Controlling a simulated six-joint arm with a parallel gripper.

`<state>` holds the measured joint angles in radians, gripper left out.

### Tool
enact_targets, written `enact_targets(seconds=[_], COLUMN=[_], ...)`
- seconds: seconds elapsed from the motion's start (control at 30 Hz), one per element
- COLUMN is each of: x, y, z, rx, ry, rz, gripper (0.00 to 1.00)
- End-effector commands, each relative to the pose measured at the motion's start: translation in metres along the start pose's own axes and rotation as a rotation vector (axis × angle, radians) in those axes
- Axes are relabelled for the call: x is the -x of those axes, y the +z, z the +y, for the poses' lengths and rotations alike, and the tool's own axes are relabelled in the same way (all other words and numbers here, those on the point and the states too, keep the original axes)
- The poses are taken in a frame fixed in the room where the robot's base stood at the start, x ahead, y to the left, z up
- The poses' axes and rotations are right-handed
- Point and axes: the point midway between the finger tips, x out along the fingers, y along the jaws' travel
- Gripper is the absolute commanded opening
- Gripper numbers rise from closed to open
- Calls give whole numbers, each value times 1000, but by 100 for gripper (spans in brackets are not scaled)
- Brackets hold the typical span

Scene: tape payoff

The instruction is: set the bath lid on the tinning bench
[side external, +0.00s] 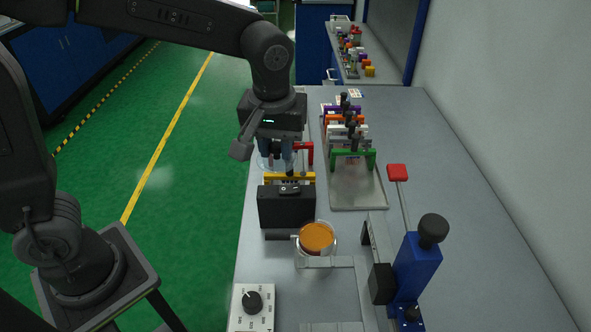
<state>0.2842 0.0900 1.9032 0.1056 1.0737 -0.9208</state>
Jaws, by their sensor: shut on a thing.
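My gripper (280,158) is over the left part of the grey tinning bench (460,240), pointing down behind the black box. It is shut on what looks like the bath lid (264,163), a clear, round, thin piece whose rim shows around the fingertips. The fingers hide most of it. I cannot tell how high it is above the bench. A round pot with an orange top face (317,236) stands in front of the black box, to the right.
The black box (287,208) and a yellow frame (307,178) stand just before my gripper. Coloured frames on a metal tray (357,190) are to the right. A blue lever device (417,268) and a white knob box (252,307) are nearer. The bench's right side is clear.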

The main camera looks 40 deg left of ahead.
Motion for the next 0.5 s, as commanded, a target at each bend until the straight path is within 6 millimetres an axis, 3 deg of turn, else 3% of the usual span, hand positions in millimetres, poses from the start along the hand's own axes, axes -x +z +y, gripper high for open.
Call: enact_targets(seconds=[0.17, 0.33, 0.5], x=[19, 63, 57], y=[-9, -15, -10], z=[-8, -9, -12], rx=[2, 0, -244], ry=[4, 7, 31], rz=[3, 5, 1], gripper=[3, 3, 3])
